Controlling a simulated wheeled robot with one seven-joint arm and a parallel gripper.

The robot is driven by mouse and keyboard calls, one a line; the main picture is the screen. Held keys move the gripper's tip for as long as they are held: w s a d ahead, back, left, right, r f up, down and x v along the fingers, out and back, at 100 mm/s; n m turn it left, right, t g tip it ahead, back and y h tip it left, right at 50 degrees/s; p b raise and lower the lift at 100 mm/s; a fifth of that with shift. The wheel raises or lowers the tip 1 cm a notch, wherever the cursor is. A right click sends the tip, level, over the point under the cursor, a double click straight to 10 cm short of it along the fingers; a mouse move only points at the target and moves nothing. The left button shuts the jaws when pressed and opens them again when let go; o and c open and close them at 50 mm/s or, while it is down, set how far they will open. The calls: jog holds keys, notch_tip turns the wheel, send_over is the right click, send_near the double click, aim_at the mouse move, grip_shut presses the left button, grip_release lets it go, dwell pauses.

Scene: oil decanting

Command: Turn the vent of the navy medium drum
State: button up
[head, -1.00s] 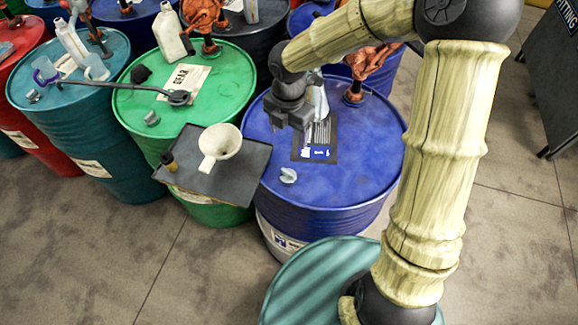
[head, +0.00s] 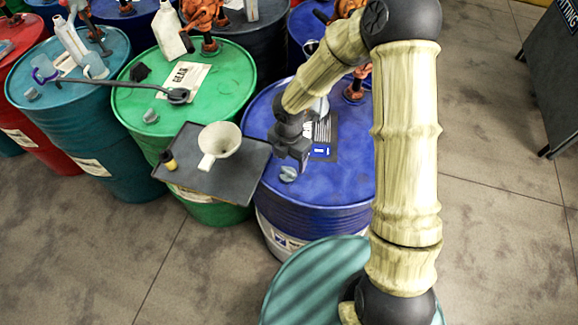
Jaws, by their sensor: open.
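The navy drum (head: 335,195) stands in the centre and looks bright blue in the head view. Its vent (head: 288,174) is a small grey winged cap near the front left of the lid. My gripper (head: 293,160) is open and points down just above and behind the vent. A gap or contact between the fingertips and the vent cannot be made out. My arm hides the right part of the drum. A dark card with a blue patch (head: 322,152) lies on the lid behind the gripper.
A dark tray (head: 235,185) with a white funnel (head: 219,140) and a small yellow-and-black bottle (head: 169,160) is close on the left. A green drum (head: 225,75) with a long ladle stands behind it. An orange pump (head: 357,82) rises behind my arm.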

aim_at(289, 169)
notch_tip(289, 169, down, 5)
jog(key=shift+r, duration=0.15)
jog(key=c, duration=1)
